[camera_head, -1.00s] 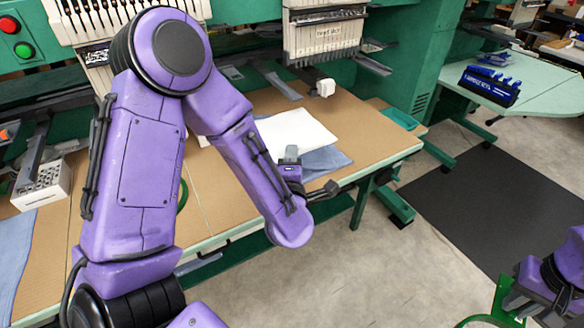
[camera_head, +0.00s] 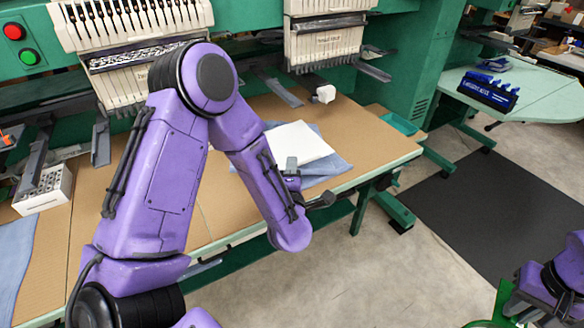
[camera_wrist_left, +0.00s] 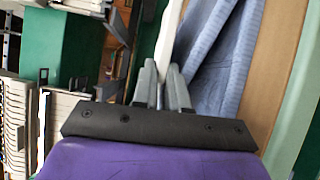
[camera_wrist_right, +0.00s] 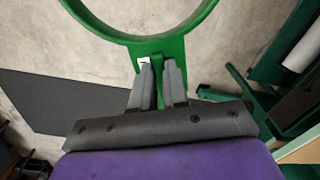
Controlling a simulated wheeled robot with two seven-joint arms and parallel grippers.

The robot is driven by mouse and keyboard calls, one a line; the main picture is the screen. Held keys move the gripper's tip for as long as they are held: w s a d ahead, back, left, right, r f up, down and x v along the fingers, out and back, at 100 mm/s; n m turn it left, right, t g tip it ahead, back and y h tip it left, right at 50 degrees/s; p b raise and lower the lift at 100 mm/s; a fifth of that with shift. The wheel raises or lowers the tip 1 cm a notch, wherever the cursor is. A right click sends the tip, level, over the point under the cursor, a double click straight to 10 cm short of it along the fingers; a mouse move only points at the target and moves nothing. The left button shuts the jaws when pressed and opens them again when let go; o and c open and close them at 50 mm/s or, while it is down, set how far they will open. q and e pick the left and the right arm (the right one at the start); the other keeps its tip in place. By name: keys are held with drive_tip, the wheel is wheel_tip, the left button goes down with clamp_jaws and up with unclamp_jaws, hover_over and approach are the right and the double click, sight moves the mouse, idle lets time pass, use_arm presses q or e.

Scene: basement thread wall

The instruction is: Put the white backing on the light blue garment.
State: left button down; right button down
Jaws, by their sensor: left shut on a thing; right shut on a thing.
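The light blue garment (camera_head: 328,170) lies on the brown table, showing around the white backing. The white backing (camera_head: 302,142) appears as a flat sheet over the garment; I cannot tell whether it touches. My left gripper (camera_head: 291,163) is shut on the backing's near edge. In the left wrist view, the fingers (camera_wrist_left: 163,78) pinch the backing (camera_wrist_left: 168,35), seen edge-on beside the folded garment (camera_wrist_left: 222,55). My right gripper (camera_wrist_right: 159,70) is shut on a green hoop (camera_wrist_right: 128,37), held above the floor away from the table.
Embroidery heads (camera_head: 325,42) hang behind the table. A white block (camera_head: 326,94) is behind the backing. A white holder (camera_head: 45,190) and another blue cloth (camera_head: 14,262) are at left. A dark mat (camera_head: 485,195) covers the floor at right; a side table (camera_head: 545,90) stands beyond.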

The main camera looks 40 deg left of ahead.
use_arm(q)
drive_tip(key=c, duration=1.4)
unclamp_jaws()
drive_tip(key=shift+f, duration=0.1)
